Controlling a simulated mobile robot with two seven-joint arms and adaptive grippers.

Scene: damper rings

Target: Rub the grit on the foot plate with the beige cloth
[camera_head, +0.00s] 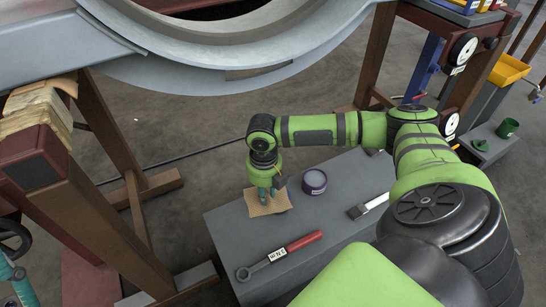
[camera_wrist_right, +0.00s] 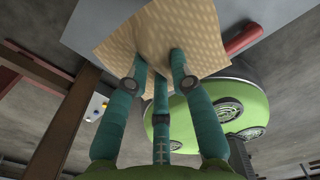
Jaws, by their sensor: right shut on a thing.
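The beige cloth (camera_head: 262,210) is at the left part of a grey bench top, under my right gripper (camera_head: 268,192). A teal part at the lower left edge of the head view looks like a finger of my left gripper (camera_head: 14,275), mostly cut off. I cannot make out the foot plate or any grit with certainty.
The grey bench (camera_head: 225,225) also holds a purple-grey tin (camera_head: 314,182), a red-handled wrench (camera_head: 285,255) and a brush (camera_head: 368,205). Brown trestle legs (camera_head: 110,150) stand at left under a large metal ring (camera_head: 215,75). A dark red plate (camera_head: 90,278) lies low at left.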

